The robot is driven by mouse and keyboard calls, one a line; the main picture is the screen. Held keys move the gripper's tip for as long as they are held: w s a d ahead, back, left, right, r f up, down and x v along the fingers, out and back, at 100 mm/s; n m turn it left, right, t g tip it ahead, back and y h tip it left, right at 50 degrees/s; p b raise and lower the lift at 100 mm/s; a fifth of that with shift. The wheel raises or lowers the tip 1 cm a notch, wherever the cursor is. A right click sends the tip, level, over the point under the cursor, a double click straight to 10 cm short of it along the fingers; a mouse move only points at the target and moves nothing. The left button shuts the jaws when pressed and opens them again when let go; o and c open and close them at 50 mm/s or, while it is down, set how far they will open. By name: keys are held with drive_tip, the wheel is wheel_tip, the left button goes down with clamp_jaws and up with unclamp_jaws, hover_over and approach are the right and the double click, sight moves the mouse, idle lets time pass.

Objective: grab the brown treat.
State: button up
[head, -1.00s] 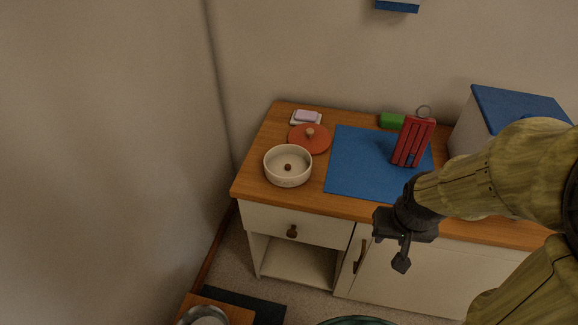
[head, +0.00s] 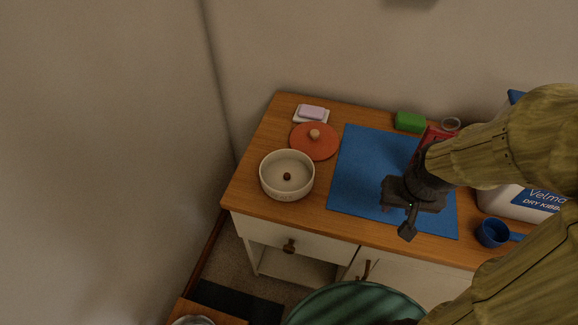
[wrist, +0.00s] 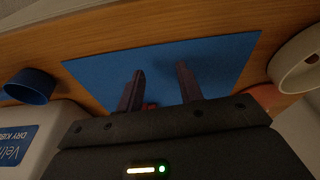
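The brown treat (head: 287,176) is a small round piece lying in a cream bowl (head: 268,186) near the left end of the wooden counter. The bowl also shows at the right edge of the wrist view (wrist: 291,68). My gripper (head: 398,219) is over the blue mat, to the right of the bowl and apart from it. In the wrist view its two fingers (wrist: 159,84) stand apart with nothing between them, so it is open and empty.
An orange lid (head: 312,148), a pink soap on a dish (head: 311,112) and a green block (head: 410,121) lie behind. A red object (head: 428,138) is partly hidden by my arm. A kibble box (head: 530,201) and blue scoop (head: 492,233) stand right. The blue mat (head: 365,165) is mostly clear.

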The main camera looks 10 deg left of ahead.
drive_tip(key=shift+w, duration=0.1)
drive_tip(key=shift+o, duration=0.6)
drive_tip(key=shift+s, duration=0.25)
drive_tip(key=shift+a+r, duration=0.1)
drive_tip(key=shift+r, duration=0.05)
drive_tip(key=w+a+r+n+g+p, duration=0.1)
drive_tip(key=w+a+r+n+p, duration=0.25)
drive_tip(key=a+r+p, duration=0.45)
drive_tip(key=w+a+r+n+g+p, duration=0.15)
drive_tip(key=w+a+r+p, duration=0.3)
drive_tip(key=a+p, duration=0.65)
drive_tip(key=n+p, duration=0.3)
drive_tip(key=p, duration=0.2)
hover_over(287, 174)
wheel_tip(287, 174, down, 11)
drive_tip(key=shift+w, duration=0.1)
